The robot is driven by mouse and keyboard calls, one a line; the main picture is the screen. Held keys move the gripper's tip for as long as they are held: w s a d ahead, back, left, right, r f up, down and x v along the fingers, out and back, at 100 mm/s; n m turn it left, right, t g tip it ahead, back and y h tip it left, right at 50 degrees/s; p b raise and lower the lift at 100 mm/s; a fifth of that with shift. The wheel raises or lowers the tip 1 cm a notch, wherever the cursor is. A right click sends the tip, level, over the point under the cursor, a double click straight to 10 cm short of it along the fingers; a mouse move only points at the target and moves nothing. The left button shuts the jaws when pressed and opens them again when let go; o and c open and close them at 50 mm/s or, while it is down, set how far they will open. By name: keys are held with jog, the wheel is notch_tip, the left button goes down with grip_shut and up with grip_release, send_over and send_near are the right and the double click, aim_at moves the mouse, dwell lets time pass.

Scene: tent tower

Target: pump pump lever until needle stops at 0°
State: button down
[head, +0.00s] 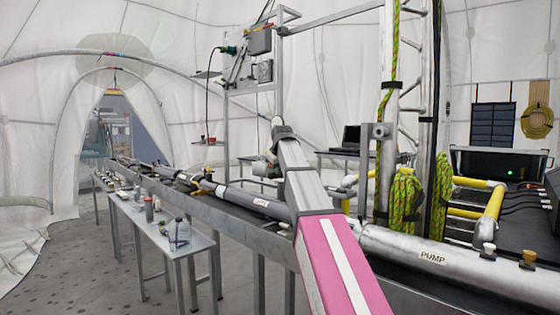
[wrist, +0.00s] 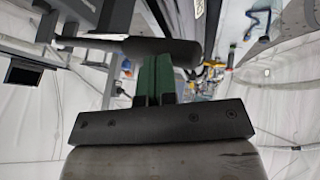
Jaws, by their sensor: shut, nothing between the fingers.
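The pump (head: 395,245) is a silver horizontal cylinder with a "PUMP" label, at the lower right of the head view. In the wrist view, a dark cylindrical grip on a thin rod, which looks like the pump lever (wrist: 165,51), lies across the ends of my fingers. My gripper (wrist: 154,76) has its green fingers shut together with nothing between them. The fingertips are right at the grip's side; whether they touch it I cannot tell. In the head view my arm covers the area around the lever. I can make out no needle or dial reading.
A long rail with dark tubes (head: 250,201) runs to the back left. A low bench (head: 135,215) with bottles stands beside it. Green ropes (head: 405,200) hang on the metal tower, near yellow pipes (head: 494,205). The floor at left is clear.

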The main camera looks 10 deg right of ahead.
jog(key=shift+s+a+f, duration=0.1)
jog(key=shift+f, duration=0.7)
jog(key=shift+s+a+f, duration=0.1)
jog(key=shift+f, duration=0.7)
